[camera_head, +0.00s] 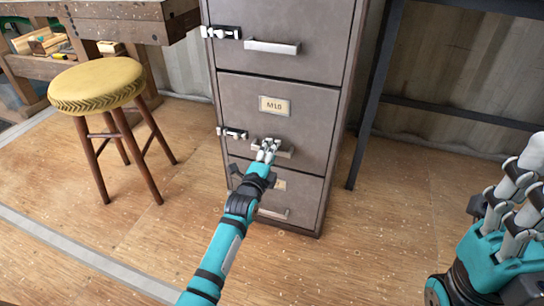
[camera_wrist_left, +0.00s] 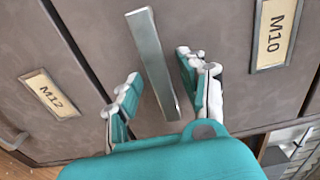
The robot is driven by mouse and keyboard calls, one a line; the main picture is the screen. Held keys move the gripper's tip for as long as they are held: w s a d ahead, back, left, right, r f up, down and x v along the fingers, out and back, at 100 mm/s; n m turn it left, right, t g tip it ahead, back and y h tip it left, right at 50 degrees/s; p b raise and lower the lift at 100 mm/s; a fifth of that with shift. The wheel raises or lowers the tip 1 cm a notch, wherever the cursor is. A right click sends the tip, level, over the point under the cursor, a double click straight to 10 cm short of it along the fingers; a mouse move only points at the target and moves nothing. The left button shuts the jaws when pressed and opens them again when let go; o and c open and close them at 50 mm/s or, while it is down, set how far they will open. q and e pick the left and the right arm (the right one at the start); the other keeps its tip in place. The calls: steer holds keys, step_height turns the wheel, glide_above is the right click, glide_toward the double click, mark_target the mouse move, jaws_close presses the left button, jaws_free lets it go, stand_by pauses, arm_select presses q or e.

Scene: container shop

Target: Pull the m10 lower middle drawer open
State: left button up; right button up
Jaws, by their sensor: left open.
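The M10 drawer (camera_head: 312,118) is in the grey metal cabinet, and its front looks flush and shut. Its M10 label (camera_head: 275,106) also shows in the left wrist view (camera_wrist_left: 274,32). My left gripper (camera_head: 268,150) is at the drawer's bar handle (camera_head: 287,153), covering part of it in the head view. In the left wrist view my left gripper (camera_wrist_left: 160,72) is open, with the handle (camera_wrist_left: 151,55) between its fingers and gaps on both sides. My right gripper (camera_head: 510,205) is at the right edge, away from the cabinet; its finger spacing is unclear.
Another drawer (camera_head: 290,30) is above, and the M12 drawer (camera_wrist_left: 35,110) is below; both look shut. White-and-black latches (camera_head: 222,32) sit at the cabinet's left edge. A yellow stool (camera_head: 98,84) stands left. Wooden floor (camera_head: 120,235) in front is clear.

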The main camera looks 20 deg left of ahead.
arm_select(q)
steer(key=shift+w, duration=0.4)
steer(key=shift+c, duration=0.4)
jaws_close()
